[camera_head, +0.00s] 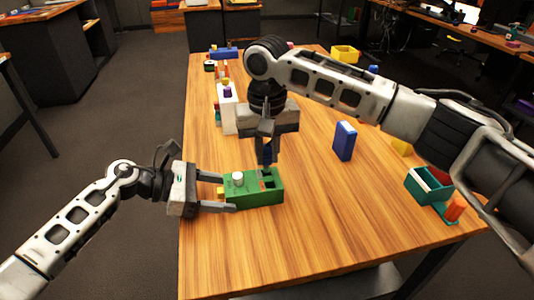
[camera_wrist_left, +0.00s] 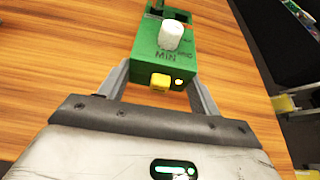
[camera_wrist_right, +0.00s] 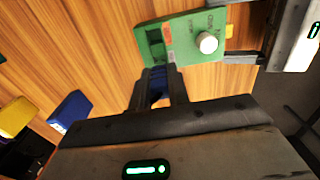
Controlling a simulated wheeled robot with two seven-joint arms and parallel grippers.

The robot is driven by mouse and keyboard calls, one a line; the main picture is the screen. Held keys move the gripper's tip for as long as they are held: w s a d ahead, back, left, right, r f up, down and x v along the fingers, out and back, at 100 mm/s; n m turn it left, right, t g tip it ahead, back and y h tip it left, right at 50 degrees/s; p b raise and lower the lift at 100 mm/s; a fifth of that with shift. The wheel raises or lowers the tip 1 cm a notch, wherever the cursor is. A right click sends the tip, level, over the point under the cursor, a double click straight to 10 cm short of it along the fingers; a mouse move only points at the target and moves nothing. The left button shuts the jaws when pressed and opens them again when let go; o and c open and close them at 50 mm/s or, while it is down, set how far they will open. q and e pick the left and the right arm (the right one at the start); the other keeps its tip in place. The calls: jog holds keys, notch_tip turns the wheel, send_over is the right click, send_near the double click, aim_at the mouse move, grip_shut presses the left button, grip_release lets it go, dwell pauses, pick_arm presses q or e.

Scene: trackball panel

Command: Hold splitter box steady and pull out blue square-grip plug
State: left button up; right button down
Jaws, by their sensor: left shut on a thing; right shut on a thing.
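The green splitter box (camera_head: 237,197) lies on the wooden table, with a white knob (camera_head: 238,177) and dark openings on its top. My left gripper (camera_head: 229,195) is shut on the box, one finger along each long side; this shows in the left wrist view, with a yellow square part (camera_wrist_left: 160,82) on the box's near end. My right gripper (camera_head: 266,157) points down over the box's far end, shut on the blue plug (camera_wrist_right: 158,82). The plug appears above the box, apart from the openings; its lower end is partly hidden by the fingers.
A blue box (camera_head: 344,141) stands to the right on the table (camera_head: 330,210). A teal bin (camera_head: 424,186) and an orange block (camera_head: 455,207) are at the right edge. A white block (camera_head: 227,108) stands behind the splitter box. The front of the table is clear.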

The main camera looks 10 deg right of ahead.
jog(key=shift+r, duration=0.3)
jog(key=shift+r, duration=2.65)
jog(key=shift+s, duration=0.1)
